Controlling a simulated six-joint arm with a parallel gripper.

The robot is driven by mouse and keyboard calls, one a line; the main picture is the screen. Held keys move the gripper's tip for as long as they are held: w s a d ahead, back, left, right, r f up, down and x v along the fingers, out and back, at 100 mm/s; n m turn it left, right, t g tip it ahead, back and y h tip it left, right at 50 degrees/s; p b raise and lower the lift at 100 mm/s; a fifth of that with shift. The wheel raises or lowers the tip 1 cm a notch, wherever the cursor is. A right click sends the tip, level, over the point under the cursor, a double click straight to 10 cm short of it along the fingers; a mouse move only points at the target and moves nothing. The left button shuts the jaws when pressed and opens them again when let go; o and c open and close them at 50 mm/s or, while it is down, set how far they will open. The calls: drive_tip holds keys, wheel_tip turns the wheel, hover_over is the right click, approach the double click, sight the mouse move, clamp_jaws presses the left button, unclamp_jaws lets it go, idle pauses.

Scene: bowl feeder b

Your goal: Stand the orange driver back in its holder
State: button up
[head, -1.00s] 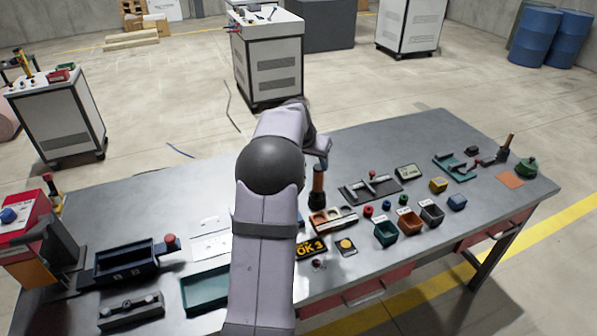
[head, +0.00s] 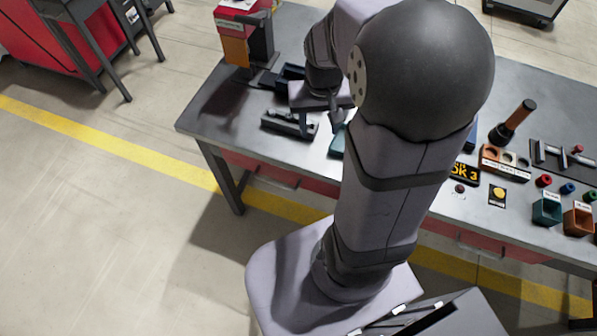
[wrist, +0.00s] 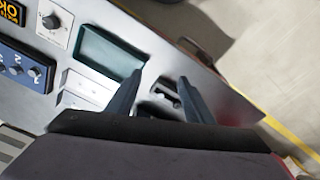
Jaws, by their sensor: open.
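My gripper (head: 325,120) is open and empty over the left end of the table. In the wrist view its two fingers (wrist: 157,85) are spread, with a dark grey fixture block beyond and partly between them. This block (head: 290,123) lies near the table's front left edge in the head view. An upright tool with an orange-brown grip and dark ends (head: 521,114) stands right of my arm, far from my gripper. I cannot tell for certain that it is the orange driver. A brown block with round holes (head: 492,157) sits in front of it; I cannot tell whether it is the holder.
A green tray (wrist: 110,50) lies beside the fixture block. A red machine (head: 245,35) stands at the table's back left. Small bins (head: 547,210) and a yellow-button plate (head: 497,195) are on the right. My arm hides the table's middle.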

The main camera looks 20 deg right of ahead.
drive_tip(key=s+a+f+n+g, duration=0.1)
drive_tip(key=s+a+n, duration=0.3)
drive_tip(key=s+a, duration=0.4)
drive_tip(key=shift+s+a+f+y, duration=0.3)
drive_tip(key=shift+a+f+y, duration=0.1)
drive_tip(key=shift+a+f, duration=0.35)
